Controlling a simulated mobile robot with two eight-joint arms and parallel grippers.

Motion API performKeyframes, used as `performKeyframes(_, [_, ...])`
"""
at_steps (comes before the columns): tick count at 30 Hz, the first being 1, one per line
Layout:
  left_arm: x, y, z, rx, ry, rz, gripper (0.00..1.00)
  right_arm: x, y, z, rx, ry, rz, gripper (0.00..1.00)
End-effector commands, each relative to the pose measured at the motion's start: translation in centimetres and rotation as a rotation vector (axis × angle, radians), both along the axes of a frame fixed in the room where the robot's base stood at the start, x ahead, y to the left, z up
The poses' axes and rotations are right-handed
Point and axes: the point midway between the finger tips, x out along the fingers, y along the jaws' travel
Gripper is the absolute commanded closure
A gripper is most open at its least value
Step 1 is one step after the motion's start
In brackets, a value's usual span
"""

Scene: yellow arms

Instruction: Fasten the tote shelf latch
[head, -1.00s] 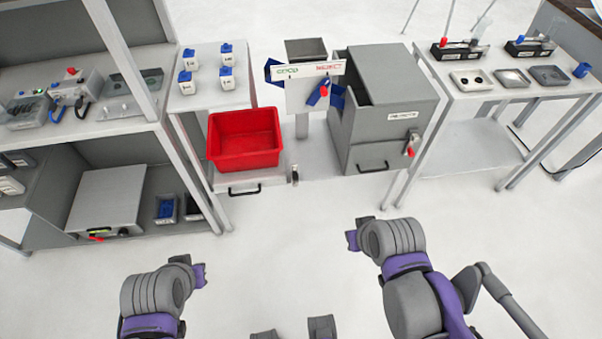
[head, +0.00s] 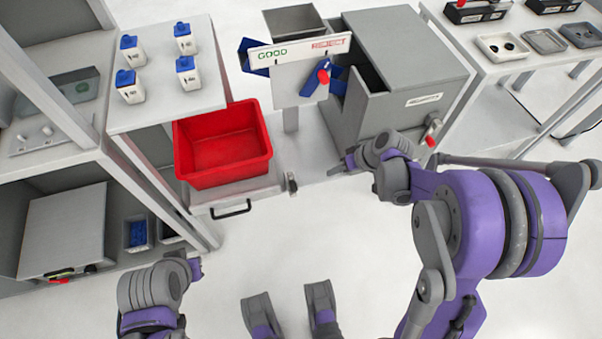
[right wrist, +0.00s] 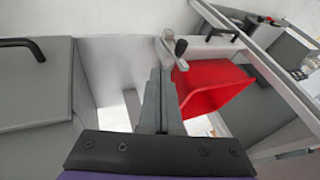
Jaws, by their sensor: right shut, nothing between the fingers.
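The tote shelf latch (head: 291,183) is a small metal piece with a dark knob at the right front corner of the tote shelf (head: 232,195). The red tote (head: 225,160) sits on that shelf. In the right wrist view the latch (right wrist: 168,52) lies just beyond my fingertips, its dark knob to the right. My right gripper (head: 337,170) is shut and empty, to the right of the latch and apart from it in the head view. Its closed fingers (right wrist: 161,78) point toward the latch. My left gripper (head: 196,268) is low on the left, its fingers too small to judge.
The grey reject bin (head: 415,100) stands right of the latch, close to my right arm; a red-tipped handle is on its front. A GOOD/REJECT sign (head: 300,52) stands behind. A black shelf handle (head: 232,208) is left of the latch.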

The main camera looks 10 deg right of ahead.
Motion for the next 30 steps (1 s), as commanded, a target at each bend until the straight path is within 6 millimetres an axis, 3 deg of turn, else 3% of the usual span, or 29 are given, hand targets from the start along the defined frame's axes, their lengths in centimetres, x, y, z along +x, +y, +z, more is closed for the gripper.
performKeyframes(17, [0.0,0.0,-0.5,0.0,0.002,0.0,1.0,0.5,0.3,-1.4,0.008,-0.003,0.005,1.0])
performKeyframes(30, [0.1,0.0,-3.2,0.0,0.011,0.0,1.0,3.4,4.1,-8.9,0.008,-0.003,0.008,1.0])
